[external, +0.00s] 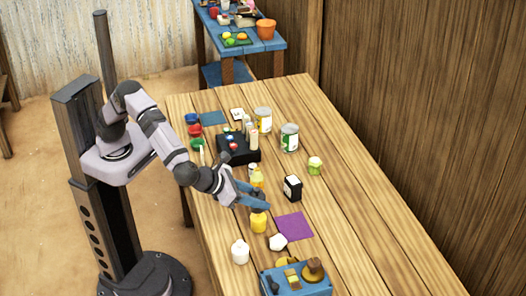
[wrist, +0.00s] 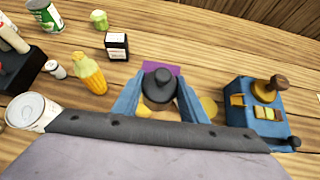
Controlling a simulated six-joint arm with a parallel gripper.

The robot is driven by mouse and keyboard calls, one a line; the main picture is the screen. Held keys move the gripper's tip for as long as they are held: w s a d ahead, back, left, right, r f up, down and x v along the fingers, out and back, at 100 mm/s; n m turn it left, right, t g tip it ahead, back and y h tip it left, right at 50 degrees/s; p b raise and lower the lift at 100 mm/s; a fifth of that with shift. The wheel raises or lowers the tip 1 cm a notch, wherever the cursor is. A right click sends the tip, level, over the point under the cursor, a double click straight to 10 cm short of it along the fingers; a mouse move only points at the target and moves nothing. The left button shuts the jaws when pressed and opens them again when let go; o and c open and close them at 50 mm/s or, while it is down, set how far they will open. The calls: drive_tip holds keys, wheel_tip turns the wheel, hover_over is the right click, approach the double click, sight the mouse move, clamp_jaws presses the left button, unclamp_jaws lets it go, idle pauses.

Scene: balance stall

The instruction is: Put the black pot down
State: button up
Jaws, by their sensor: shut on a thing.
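In the wrist view, the black pot (wrist: 159,88), with a round knob on top, sits between the two blue fingers of my gripper (wrist: 160,100). The gripper is shut on it. In the external view my gripper (external: 254,196) is over the middle of the table, and I cannot make out the pot there. A purple mat (external: 294,227) lies on the table to the right of and nearer the camera than the gripper. In the wrist view the mat (wrist: 150,67) shows partly behind the pot. How high the pot is above the table is hard to tell.
A yellow pot (external: 259,223) stands just below the gripper. A white pot (external: 240,252) and a blue box with brass pieces (external: 297,279) stand nearer the camera. The table's right side is clear.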

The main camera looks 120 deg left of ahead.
drive_tip(key=s+a+f+m+t+h+b, duration=0.1)
drive_tip(key=s+a+m+h, duration=0.15)
drive_tip(key=a, duration=1.15)
drive_tip(key=s+a+m+t+h+b, duration=0.1)
drive_tip(key=s+a+m+t, duration=0.15)
drive_tip(key=a, duration=1.15)
drive_tip(key=shift+g, duration=0.45)
drive_tip(key=f+b, duration=0.6)
drive_tip(key=shift+w+f, duration=0.3)
drive_tip(key=shift+f+b, duration=1.8)
drive_tip(key=shift+b, duration=0.25)
drive_tip(key=shift+f, duration=0.2)
drive_tip(key=o, duration=1.4)
